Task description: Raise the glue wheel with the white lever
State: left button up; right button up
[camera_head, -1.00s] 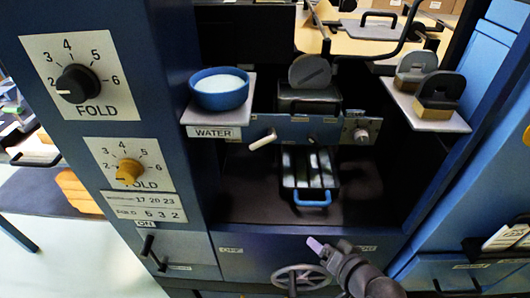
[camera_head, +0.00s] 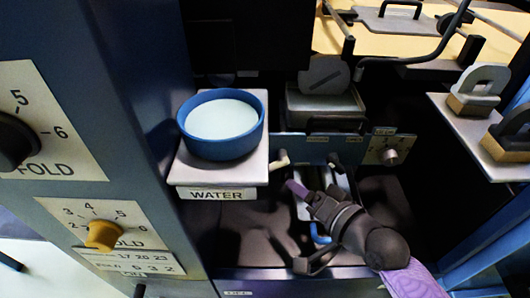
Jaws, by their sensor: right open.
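The white lever (camera_head: 281,159) sticks out from the left part of the blue-grey panel (camera_head: 308,148). The glue wheel (camera_head: 323,74) is a grey disc with a dark slot, standing in a grey box (camera_head: 325,104) behind and above the panel. My right gripper (camera_head: 302,191) has purple fingertips and is open and empty. In the picture it is just below and slightly right of the white lever, apart from it as far as I can tell. Its arm comes in from the lower right and hides part of the tray below. My left gripper is not in view.
A blue bowl of white liquid (camera_head: 222,126) stands on the WATER shelf (camera_head: 220,174) left of the lever. A dark lever (camera_head: 336,160) and a round knob (camera_head: 389,156) are farther right on the panel. The blue-handled tray (camera_head: 319,237) lies below. Stamp-like blocks (camera_head: 480,92) sit on the right shelf.

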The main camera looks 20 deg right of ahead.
aim_at(272, 170)
jog(key=b+x, duration=0.3)
jog(key=x, duration=0.6)
jog(key=shift+w+a+b, duration=0.1)
jog(key=shift+b, duration=0.2)
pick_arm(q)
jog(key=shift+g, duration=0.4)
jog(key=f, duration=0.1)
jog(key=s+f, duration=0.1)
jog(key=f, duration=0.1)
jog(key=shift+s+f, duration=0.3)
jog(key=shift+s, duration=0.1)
pick_arm(e)
grip_shut()
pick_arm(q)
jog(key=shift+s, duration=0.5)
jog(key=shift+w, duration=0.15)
